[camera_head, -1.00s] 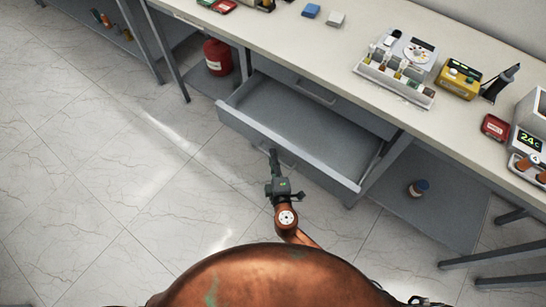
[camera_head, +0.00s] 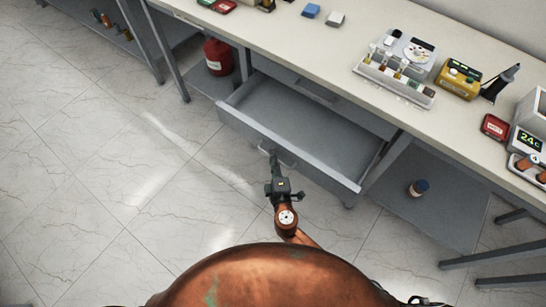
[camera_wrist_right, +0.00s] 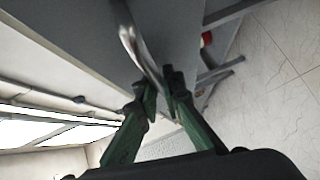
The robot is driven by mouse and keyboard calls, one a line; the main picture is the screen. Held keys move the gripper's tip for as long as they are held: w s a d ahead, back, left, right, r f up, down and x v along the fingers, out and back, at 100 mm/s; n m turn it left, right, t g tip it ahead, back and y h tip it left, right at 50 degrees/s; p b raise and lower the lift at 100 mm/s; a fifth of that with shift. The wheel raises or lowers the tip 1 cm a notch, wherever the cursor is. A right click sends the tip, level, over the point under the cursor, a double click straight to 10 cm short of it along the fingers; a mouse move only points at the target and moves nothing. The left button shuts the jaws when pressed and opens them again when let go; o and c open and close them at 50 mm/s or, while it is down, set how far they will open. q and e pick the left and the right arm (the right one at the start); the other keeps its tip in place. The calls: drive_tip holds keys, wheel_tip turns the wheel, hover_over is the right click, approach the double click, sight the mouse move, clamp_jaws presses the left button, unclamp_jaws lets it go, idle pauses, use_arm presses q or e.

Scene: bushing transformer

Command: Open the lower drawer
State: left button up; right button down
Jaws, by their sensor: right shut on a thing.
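The lower drawer (camera_head: 240,113) of the workbench is pulled well out, and its grey inside is empty. Its curved metal handle (camera_head: 288,158) is on the front panel; it also shows in the right wrist view (camera_wrist_right: 130,38). My right gripper (camera_head: 273,159) is at the handle, and in the right wrist view its green fingers (camera_wrist_right: 157,88) are shut on the lower part of the handle bar. The exact contact is partly hidden by the fingers. My left gripper is not in view.
The upper drawer (camera_head: 345,104) is shut above the open one. The bench top (camera_head: 300,45) holds a vial rack (camera_head: 395,77) and several devices. A red canister (camera_head: 217,57) stands left of the drawers and a small bottle (camera_head: 419,188) right, on low shelves. The floor in front is clear.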

drive_tip(key=s+a, duration=0.1)
drive_tip(key=s, duration=0.1)
drive_tip(key=s+a, duration=0.1)
drive_tip(key=s, duration=0.1)
drive_tip(key=shift+a, duration=0.4)
drive_tip(key=c, duration=2.3)
unclamp_jaws()
drive_tip(key=shift+w, duration=0.1)
drive_tip(key=shift+c, duration=0.2)
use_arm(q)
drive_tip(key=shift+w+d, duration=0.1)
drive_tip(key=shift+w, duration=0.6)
use_arm(e)
drive_tip(key=v, duration=1.2)
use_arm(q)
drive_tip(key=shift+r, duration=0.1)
